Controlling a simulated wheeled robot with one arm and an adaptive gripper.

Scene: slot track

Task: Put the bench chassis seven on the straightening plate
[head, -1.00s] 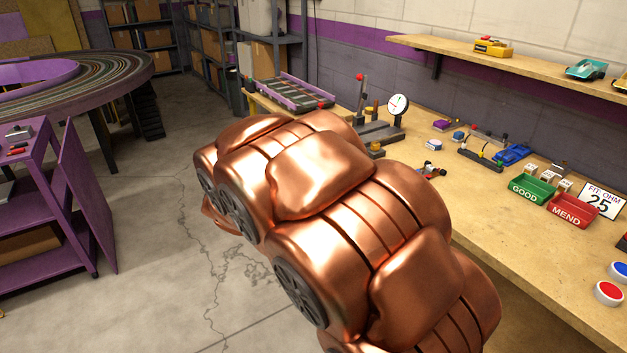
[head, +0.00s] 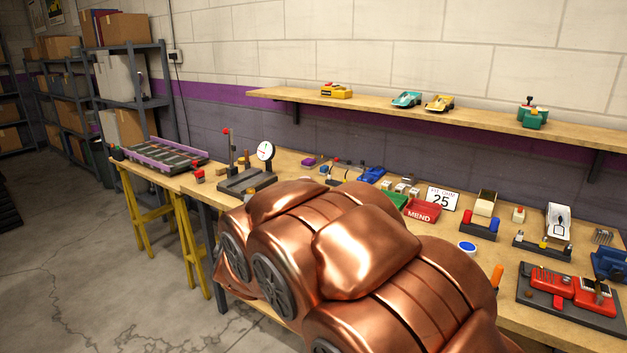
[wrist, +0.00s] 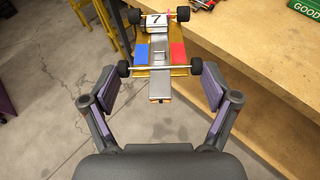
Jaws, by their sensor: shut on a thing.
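The bench chassis seven (wrist: 158,52) shows in the wrist view with a white "7" plate, a blue and a red pad, a gold frame and black wheels. My gripper (wrist: 160,72) is shut on it, with a finger at each side near the closer pair of wheels. The chassis is held above the floor, beside the bench edge. In the head view my copper arm hides the gripper and chassis. A dark flat plate (head: 236,184) with a dial gauge (head: 265,151) and a red-topped post stands on the bench's left part; it looks like the straightening plate.
The wooden bench (head: 527,251) runs along the wall. Green and red MEND bins (head: 422,211), a "25" sign (head: 441,199) and a red device (head: 570,291) stand on it. A purple-edged track piece (head: 165,154) lies left of the plate. Floor at left is clear.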

